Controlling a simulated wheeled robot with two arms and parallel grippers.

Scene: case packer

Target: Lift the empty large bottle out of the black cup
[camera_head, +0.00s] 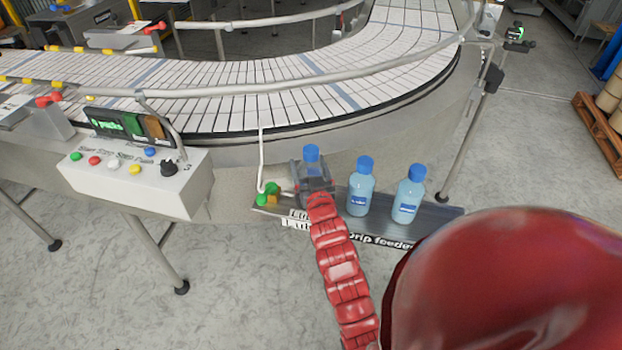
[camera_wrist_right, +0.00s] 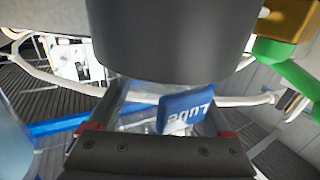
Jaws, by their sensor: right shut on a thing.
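A bottle with a blue cap (camera_head: 312,152) stands upright at the left end of the drip feeder shelf. My right gripper (camera_head: 314,184) is around its body, shut on it. In the right wrist view the clear bottle with a blue label (camera_wrist_right: 186,107) sits between the two jaws. A dark round body (camera_wrist_right: 175,40) fills the top of that view; I cannot tell whether it is the black cup. In the head view the gripper hides the bottle's lower part, and no cup can be told apart there. My left gripper is not in view.
Green and orange fittings (camera_head: 268,194) are close at left. The conveyor (camera_head: 250,85) curves behind; a button box (camera_head: 135,175) stands left.

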